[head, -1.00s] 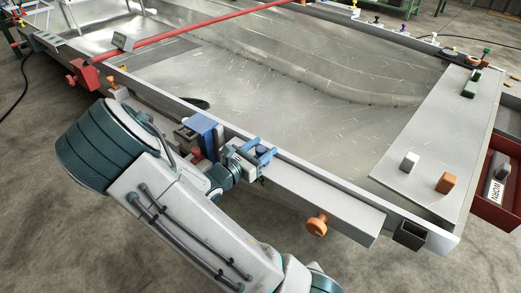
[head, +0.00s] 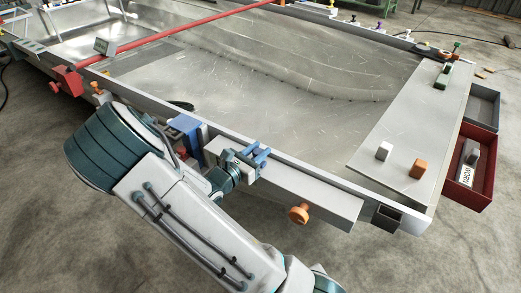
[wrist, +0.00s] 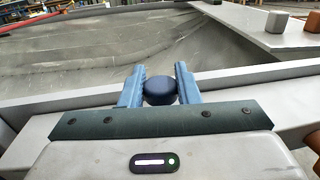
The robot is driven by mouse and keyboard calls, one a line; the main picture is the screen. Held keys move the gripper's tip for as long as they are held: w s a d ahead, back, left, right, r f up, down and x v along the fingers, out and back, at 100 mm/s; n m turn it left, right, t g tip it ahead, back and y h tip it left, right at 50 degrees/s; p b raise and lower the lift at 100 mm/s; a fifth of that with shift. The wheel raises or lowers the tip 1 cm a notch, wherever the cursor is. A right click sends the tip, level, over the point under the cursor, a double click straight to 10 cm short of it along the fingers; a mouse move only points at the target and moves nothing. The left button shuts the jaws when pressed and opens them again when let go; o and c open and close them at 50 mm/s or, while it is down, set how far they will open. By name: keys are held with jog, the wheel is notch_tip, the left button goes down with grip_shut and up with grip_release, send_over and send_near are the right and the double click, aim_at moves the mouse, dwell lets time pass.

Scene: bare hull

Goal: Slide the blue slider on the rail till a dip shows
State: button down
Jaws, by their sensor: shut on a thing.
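My gripper (head: 262,157) is over the front edge of the hull, at the long grey rail (head: 320,202). In the wrist view its two blue fingers (wrist: 159,84) are closed on the sides of a round dark blue knob, the blue slider (wrist: 160,92). The slider's lower part is hidden behind my gripper. In the head view the fingers and wrist cover most of it. The rail runs on to the right of my gripper. I cannot make out a dip in the metal beside the slider.
A blue bracket (head: 187,124) stands on the edge left of my gripper. An orange knob (head: 299,214) sits on the rail's front. A pale plate (head: 395,150) with small blocks lies at the right. Red (head: 480,180) and grey trays hang beyond it. A red bar (head: 165,42) crosses the hull.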

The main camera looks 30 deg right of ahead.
jog(key=c, duration=1.1)
grip_release()
jog(key=shift+w, duration=0.2)
jog(key=shift+a, duration=0.15)
jog(key=p+v, duration=0.2)
jog(key=v, duration=1.2)
jog(key=shift+p, duration=0.4)
